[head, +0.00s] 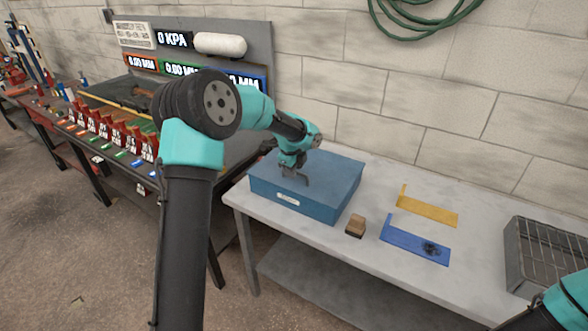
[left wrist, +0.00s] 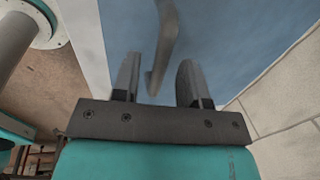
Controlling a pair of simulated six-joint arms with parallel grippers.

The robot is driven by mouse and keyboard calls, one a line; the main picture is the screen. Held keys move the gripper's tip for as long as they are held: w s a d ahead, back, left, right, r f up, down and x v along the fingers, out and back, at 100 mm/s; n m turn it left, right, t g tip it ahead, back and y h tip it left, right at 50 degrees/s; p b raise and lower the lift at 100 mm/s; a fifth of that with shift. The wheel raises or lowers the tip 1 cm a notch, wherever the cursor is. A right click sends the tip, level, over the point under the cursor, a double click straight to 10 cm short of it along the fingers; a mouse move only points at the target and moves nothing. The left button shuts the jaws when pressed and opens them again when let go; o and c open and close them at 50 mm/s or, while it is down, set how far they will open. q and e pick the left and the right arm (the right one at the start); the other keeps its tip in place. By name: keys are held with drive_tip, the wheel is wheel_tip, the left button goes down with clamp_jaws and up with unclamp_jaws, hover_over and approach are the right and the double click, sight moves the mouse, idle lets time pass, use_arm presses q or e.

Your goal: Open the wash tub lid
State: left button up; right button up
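The blue wash tub (head: 330,204) stands on the left end of the pale table, its flat lid (head: 338,170) down. The lid's blue surface also fills much of the left wrist view (left wrist: 225,40). My left gripper (head: 294,176) is over the lid, pointing down. In the left wrist view its two fingers (left wrist: 157,82) stand apart, with a grey bar handle (left wrist: 165,40) showing between them. I see a gap on both sides of the bar. My right gripper is outside the head view; only part of that arm shows at the lower right.
A small wooden block (head: 356,226) sits right of the tub. A yellow bracket (head: 428,211) and a blue bracket (head: 405,237) with a dark tangled piece lie farther right. A grey wire basket (head: 520,262) stands at the right. A dark bench with red bins (head: 100,128) is left.

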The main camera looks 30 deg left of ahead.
use_arm(q)
drive_tip(key=shift+c, duration=0.3)
clamp_jaws()
drive_tip(key=shift+r, duration=0.1)
